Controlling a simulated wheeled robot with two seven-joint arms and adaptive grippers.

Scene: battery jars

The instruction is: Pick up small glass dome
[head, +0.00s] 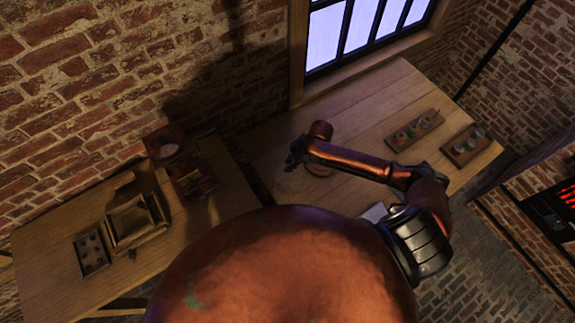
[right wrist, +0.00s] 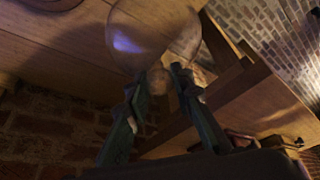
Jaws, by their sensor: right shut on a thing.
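The small glass dome (right wrist: 150,35) is clear and rounded, at the top middle of the right wrist view, with a bluish glint. My right gripper (right wrist: 162,80) is shut on its narrow lower end in this picture, where a small knob-like part sits between the fingertips. In the head view my right gripper (head: 294,160) is over the left part of the right-hand table, and a faint clear shape (head: 290,183) shows just below it. I cannot tell how far the dome is from the table top. My left gripper is not in view.
Two wooden trays with small jars, one nearer (head: 414,130) and one farther right (head: 466,145), stand on the right table (head: 365,110). The left table (head: 50,275) holds a wooden device (head: 132,218) and a dark tray with round holes (head: 91,252). A gap separates the tables.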

